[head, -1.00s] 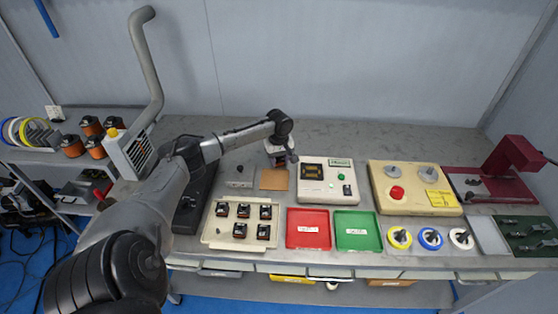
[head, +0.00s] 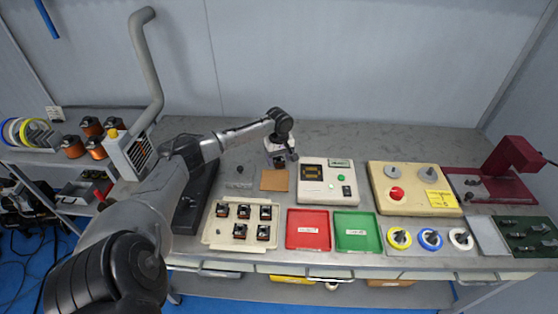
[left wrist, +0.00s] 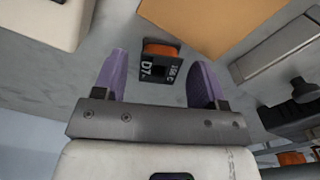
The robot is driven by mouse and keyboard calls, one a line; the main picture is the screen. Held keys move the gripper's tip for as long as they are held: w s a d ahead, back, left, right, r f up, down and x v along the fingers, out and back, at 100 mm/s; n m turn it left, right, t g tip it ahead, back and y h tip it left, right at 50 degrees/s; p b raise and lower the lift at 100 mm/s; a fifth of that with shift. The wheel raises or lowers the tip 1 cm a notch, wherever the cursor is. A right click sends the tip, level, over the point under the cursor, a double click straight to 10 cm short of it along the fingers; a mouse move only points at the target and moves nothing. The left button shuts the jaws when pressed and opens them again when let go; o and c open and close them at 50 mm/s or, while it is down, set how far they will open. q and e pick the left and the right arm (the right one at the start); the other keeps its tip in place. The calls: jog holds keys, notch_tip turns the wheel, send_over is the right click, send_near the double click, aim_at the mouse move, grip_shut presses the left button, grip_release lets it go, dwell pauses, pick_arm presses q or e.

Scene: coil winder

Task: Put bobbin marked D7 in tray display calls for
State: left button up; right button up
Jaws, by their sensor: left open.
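The bobbin marked D7 (left wrist: 162,62), black with an orange winding, stands on the grey bench in the left wrist view. My left gripper (left wrist: 160,80) is open, with its purple fingers on either side of the bobbin and a gap to each. In the head view the left gripper (head: 281,160) is low over the bench behind the brown mat; it largely hides the bobbin there. The tester with the display (head: 312,171) stands right of it; its text is too small to read. A red tray (head: 308,245) and a green tray (head: 357,244) lie in front. My right gripper is not in view.
A cream tray (head: 212,238) holds several bobbins, left of the red tray. The brown mat (head: 274,180) lies between it and my gripper. A beige machine (head: 415,203) with a red button and several coloured spools are to the right. The back of the bench is clear.

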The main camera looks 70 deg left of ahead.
pick_arm(q)
notch_tip(320, 180, up, 9)
jog(key=p, duration=0.2)
jog(key=shift+r, duration=0.2)
jog(key=shift+o, duration=0.5)
jog(key=shift+r, duration=0.9)
jog(key=shift+f, duration=0.1)
